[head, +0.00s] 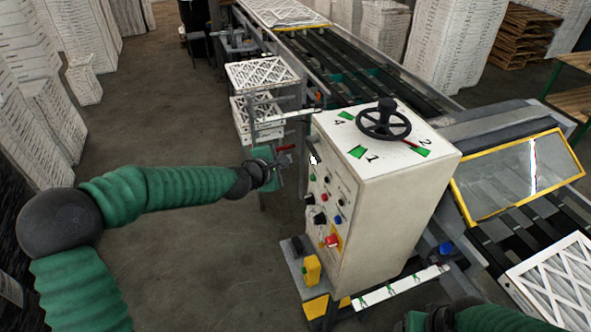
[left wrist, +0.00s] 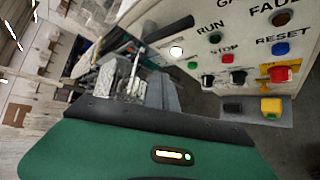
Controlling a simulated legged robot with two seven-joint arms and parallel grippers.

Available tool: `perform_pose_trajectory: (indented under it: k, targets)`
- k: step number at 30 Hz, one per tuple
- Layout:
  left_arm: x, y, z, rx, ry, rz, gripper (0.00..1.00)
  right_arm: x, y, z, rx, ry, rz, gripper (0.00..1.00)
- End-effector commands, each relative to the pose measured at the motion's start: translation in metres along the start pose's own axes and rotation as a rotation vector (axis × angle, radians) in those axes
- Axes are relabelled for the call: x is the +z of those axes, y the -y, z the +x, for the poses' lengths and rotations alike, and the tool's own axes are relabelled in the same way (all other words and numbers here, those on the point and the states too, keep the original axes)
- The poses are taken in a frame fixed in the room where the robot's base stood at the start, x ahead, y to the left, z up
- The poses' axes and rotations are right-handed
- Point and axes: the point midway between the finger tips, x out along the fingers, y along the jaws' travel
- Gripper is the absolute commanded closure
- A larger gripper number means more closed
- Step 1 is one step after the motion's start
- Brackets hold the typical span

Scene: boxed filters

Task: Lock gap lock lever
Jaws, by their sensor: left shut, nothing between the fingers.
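A short red handle (head: 285,148) shows beside the left side of the white control cabinet (head: 385,190); I cannot tell for sure that it is the gap lock lever. My left gripper (head: 277,168) is just below and left of it, shut and empty. Whether the fingers touch the handle is unclear.
The cabinet carries a black handwheel (head: 384,121) on top and buttons on its front, including a red one (head: 332,241). A rack with white filters (head: 262,73) stands behind my left gripper. A conveyor (head: 340,65) runs behind.

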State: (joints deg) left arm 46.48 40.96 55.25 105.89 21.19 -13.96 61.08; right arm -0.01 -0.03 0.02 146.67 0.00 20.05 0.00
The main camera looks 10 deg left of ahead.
Motion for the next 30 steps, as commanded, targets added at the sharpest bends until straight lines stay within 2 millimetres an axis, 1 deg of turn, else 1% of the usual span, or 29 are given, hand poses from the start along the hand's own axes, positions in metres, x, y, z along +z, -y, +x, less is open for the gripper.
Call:
perform_pose_trajectory:
  k: [1,4,9,13,23,25,26,28,29,30]
  targets:
    - [-0.005,-0.006,-0.008,0.004,-0.003,0.002,1.0,0.002,0.0,0.007,0.0,0.0,0.0,0.32]
    - [-0.007,-0.016,-0.023,0.001,-0.003,0.001,1.0,0.003,0.0,0.012,0.0,0.001,0.0,0.32]
    - [-0.006,-0.026,-0.038,-0.003,0.0,0.002,1.0,0.004,0.0,0.014,0.0,0.001,0.0,0.32]
    - [-0.008,-0.028,-0.041,-0.005,0.001,0.0,1.0,0.004,0.0,0.014,0.0,0.001,0.001,0.32]
    - [-0.011,-0.029,-0.041,-0.006,0.001,-0.002,1.0,0.004,0.0,0.014,0.0,0.001,0.0,0.32]
    - [-0.009,-0.02,-0.039,-0.021,0.002,0.022,1.0,0.004,0.0,0.016,0.0,0.001,0.0,0.32]
    - [-0.008,-0.011,-0.037,-0.037,0.001,0.049,1.0,0.004,0.0,0.018,0.0,0.001,0.0,0.32]
    - [-0.005,0.023,-0.034,-0.1,0.0,0.164,1.0,0.006,0.0,0.026,0.0,0.001,0.0,0.32]
    - [-0.005,0.044,-0.033,-0.139,0.001,0.237,1.0,0.007,0.0,0.03,0.0,0.001,0.0,0.32]
    - [-0.004,0.077,-0.033,-0.203,0.004,0.356,1.0,0.009,0.0,0.037,0.0,0.001,0.0,0.32]
